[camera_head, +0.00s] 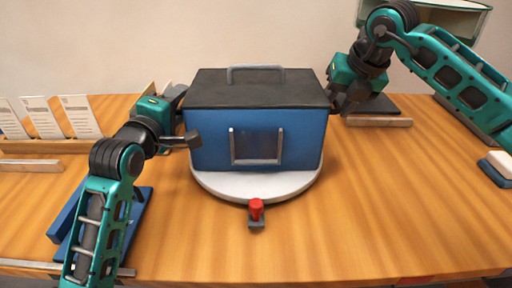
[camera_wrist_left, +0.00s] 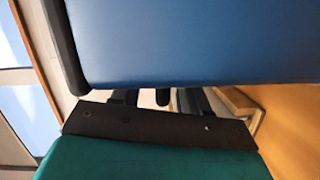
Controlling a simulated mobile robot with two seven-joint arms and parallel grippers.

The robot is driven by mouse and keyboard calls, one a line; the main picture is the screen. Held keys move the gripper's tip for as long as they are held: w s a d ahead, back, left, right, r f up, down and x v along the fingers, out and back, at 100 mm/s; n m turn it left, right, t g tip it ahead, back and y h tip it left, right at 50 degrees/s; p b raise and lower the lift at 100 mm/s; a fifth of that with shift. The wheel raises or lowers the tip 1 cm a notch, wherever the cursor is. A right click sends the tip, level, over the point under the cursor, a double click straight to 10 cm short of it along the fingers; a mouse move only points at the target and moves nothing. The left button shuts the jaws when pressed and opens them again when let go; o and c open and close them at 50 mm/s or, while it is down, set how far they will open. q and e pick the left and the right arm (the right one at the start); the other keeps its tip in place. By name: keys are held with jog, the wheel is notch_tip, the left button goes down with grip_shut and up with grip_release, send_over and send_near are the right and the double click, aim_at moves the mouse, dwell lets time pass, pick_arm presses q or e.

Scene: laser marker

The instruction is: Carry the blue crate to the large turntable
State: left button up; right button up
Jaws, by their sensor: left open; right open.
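The blue crate (camera_head: 215,142) has a dark lid with a handle on top and a metal handle on its front. It stands upright on the round white large turntable (camera_head: 255,188), mid-table. My left gripper (camera_head: 187,116) is open at the crate's left side, one finger near the front left corner. My right gripper (camera_head: 334,94) is open at the crate's right side, its fingertips partly hidden. Whether either gripper touches the crate I cannot tell. In the left wrist view the crate's blue wall (camera_wrist_left: 200,40) fills the top, close to my gripper.
A red button (camera_head: 256,208) stands just in front of the turntable. White cards (camera_head: 42,117) stand in a wooden holder at the left. A blue piece (camera_head: 139,212) lies beside my left arm. A blue-and-white block (camera_head: 497,166) is at the right. The front right table is clear.

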pick_arm(q)
jog(key=o, duration=0.7)
pick_arm(e)
jog(key=shift+a, duration=0.1)
pick_arm(q)
jog(key=v, duration=1.2)
pick_arm(e)
jog(key=o, duration=0.8)
jog(key=shift+c, duration=0.2)
jog(key=v, duration=1.2)
